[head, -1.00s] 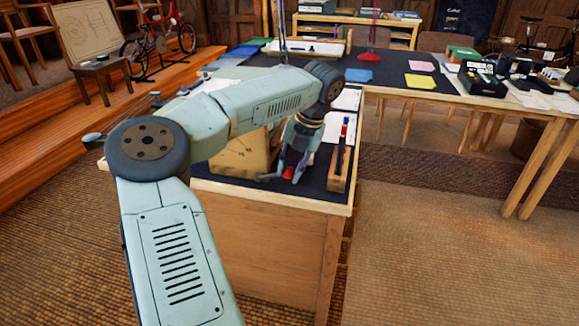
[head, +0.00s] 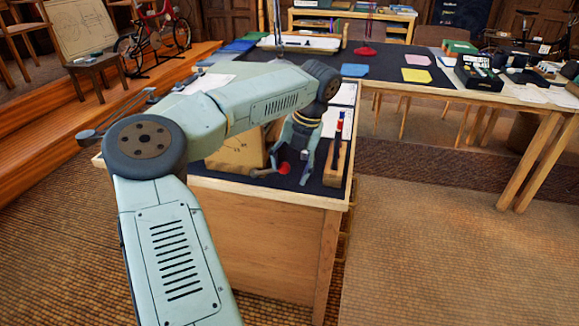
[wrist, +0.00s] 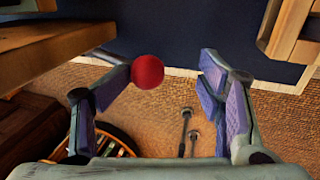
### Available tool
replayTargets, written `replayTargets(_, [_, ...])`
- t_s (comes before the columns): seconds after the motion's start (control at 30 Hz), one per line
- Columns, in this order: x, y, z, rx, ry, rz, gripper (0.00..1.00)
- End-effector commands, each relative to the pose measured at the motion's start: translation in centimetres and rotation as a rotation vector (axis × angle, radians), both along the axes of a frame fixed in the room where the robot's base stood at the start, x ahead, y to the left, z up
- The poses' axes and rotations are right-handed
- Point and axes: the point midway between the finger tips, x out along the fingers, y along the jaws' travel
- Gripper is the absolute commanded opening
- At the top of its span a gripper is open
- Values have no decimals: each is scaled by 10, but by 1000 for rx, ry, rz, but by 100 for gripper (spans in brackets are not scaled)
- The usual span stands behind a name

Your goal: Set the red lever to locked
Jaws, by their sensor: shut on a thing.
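The red lever's round knob (head: 284,168) shows low at the gripper, over the dark desk top by a tilted wooden box (head: 238,152). A thin dark bar reaches left from the knob. My gripper (head: 295,172) points down at the knob. In the wrist view the red knob (wrist: 147,71) is against the left finger of my gripper (wrist: 168,72). The fingers stand wide, and a gap shows between the knob and the right finger. Any lock marking cannot be read, and my arm covers part of the box.
A wooden holder (head: 336,165) with red and blue pens stands close to the right of my gripper. The desk's front edge (head: 270,193) is just below. The far table (head: 395,68) carries paper sheets and boxes. Open floor (head: 440,250) lies to the right.

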Motion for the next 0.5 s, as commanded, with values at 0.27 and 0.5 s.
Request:
replayTargets(0.27, [-5,-13,37,-5,2,-5,45])
replayTargets(0.5, [-9,-24,88,-2,-3,-3,45])
